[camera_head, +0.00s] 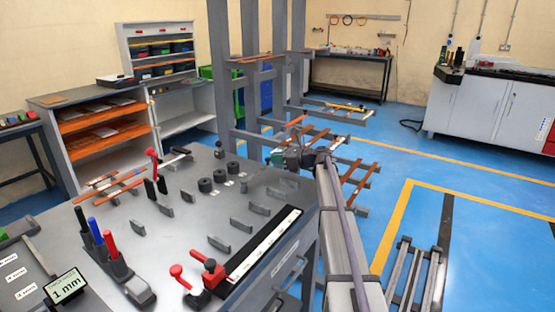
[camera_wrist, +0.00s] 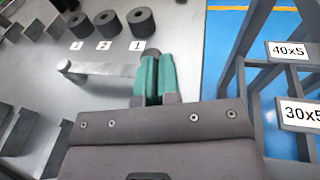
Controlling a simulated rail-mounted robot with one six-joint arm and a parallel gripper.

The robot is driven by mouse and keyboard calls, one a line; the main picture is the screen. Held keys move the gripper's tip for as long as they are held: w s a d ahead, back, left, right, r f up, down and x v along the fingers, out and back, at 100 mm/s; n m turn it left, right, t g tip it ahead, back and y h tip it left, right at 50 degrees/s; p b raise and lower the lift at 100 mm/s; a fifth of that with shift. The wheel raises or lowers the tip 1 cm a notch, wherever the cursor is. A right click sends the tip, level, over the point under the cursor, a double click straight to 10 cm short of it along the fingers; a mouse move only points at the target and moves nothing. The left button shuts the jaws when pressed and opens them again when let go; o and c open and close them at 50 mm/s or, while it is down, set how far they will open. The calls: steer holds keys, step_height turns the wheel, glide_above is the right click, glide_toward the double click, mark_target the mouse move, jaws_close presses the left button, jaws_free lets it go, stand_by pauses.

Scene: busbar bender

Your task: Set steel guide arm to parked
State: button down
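A plain grey metal bar with a rounded knob at its left end, which looks like the steel guide arm (camera_wrist: 95,68), lies across the grey bench top in the wrist view. Its right end runs up to the left side of my gripper (camera_wrist: 157,62); whether they touch I cannot tell. The two teal fingers are close together with no clear gap, and nothing shows between them. In the head view my gripper (camera_head: 277,157) is over the bench's far right corner, and the bar is too small there to tell apart surely.
Three dark cylinders (camera_wrist: 105,22) with number cards stand beyond the bar. Several upright grey plates (camera_head: 218,243) and red-handled tools (camera_head: 210,272) stand on the bench. A grey rack with size labels (camera_wrist: 288,50) stands close right of my gripper.

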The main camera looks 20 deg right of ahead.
steer(key=w+d+p+v, duration=0.2)
steer(key=v, duration=1.2)
steer(key=s+a+r+n+g+h+p, duration=0.1)
steer(key=s+a+r+n+g+p, duration=0.1)
steer(key=s+a+n+p, duration=0.45)
steer(key=s+a+r+n+g+h+p, duration=0.1)
steer(key=a+r+g+p, duration=0.2)
steer(key=a, duration=0.6)
steer(key=s+a+r+n+g+h+p, duration=0.1)
steer(key=s+a+r+n+g+p, duration=0.2)
steer(key=a+p, duration=0.4)
steer(key=s+a+r+n+g+h+p, duration=0.1)
steer(key=s+a+r+n+h+p, duration=0.1)
steer(key=s, duration=0.6)
steer(key=s+a+r+n+g+h+p, duration=0.1)
steer(key=s+a+r+n+h+p, duration=0.2)
steer(key=s+n+p, duration=0.4)
steer(key=s+a+r+n+h+p, duration=0.2)
steer(key=s+a+n, duration=0.4)
steer(key=s, duration=0.3)
steer(key=n+h+p, duration=0.1)
steer(key=p, duration=0.1)
steer(key=shift+s+r+g+h+p, duration=0.25)
steer(key=shift+s+g+h+p, duration=0.05)
steer(key=shift+g+h+p, duration=0.1)
steer(key=c, duration=1.8)
jaws_free()
steer(key=shift+c, duration=0.2)
